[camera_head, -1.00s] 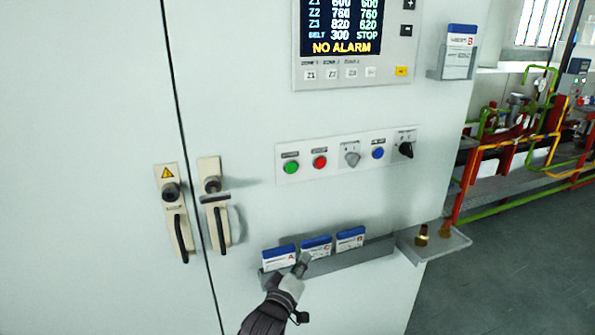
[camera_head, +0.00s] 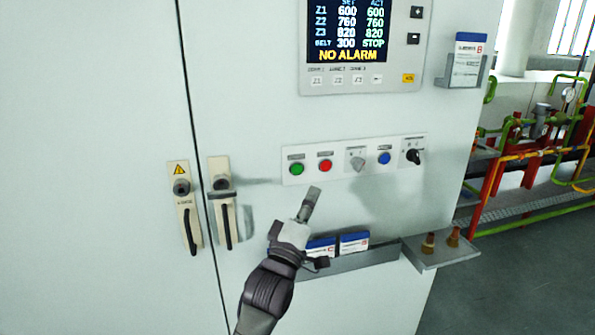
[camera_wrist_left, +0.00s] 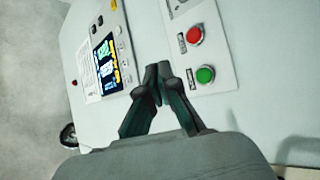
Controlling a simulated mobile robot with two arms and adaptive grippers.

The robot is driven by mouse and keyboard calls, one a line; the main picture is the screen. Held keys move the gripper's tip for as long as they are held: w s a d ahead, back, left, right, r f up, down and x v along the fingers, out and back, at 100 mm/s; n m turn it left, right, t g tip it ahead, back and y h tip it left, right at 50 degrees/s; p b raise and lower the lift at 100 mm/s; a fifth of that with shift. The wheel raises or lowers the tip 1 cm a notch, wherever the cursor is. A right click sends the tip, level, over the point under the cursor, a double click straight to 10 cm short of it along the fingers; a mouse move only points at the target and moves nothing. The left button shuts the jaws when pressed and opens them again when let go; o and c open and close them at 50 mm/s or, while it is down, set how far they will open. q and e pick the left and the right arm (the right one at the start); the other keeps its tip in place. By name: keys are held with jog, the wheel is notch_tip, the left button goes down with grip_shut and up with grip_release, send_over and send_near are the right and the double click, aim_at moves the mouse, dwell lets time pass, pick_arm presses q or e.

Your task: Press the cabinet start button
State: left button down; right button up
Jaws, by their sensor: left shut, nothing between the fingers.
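The cabinet's button panel (camera_head: 355,159) is a pale strip with a green button (camera_head: 297,169) at its left end and a red button (camera_head: 325,165) beside it. The green button is likely the start button, but its label is too small to read. In the left wrist view the green button (camera_wrist_left: 205,75) lies just right of the fingertips, with the red button (camera_wrist_left: 194,35) above it. My left gripper (camera_head: 313,192) is shut and empty, below the red button and apart from the panel. It shows in the left wrist view (camera_wrist_left: 158,72). My right gripper is not in view.
A display (camera_head: 347,30) above reads NO ALARM and STOP. A card rack (camera_head: 360,261) and a small shelf (camera_head: 455,254) jut out below. Door handles (camera_head: 222,205) are left.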

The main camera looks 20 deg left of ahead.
aim_at(297, 169)
pick_arm(q)
jog(key=shift+w+a+b, duration=0.4)
jog(key=shift+w+a, duration=0.4)
jog(key=shift+w, duration=0.45)
jog(key=shift+w+a+b, duration=0.45)
jog(key=shift+w+a, duration=0.4)
jog(key=shift+w, duration=0.35)
jog(key=shift+w+a+b, duration=0.4)
jog(key=shift+w+a, duration=0.4)
jog(key=shift+w, duration=0.45)
jog(key=shift+w, duration=0.1)
jog(key=shift+w+a, duration=0.2)
jog(key=shift+w+a, duration=0.3)
jog(key=shift+w, duration=0.1)
jog(key=shift+s+d+p, duration=0.35)
jog(key=shift+s+d, duration=0.15)
jog(key=shift+s, duration=0.25)
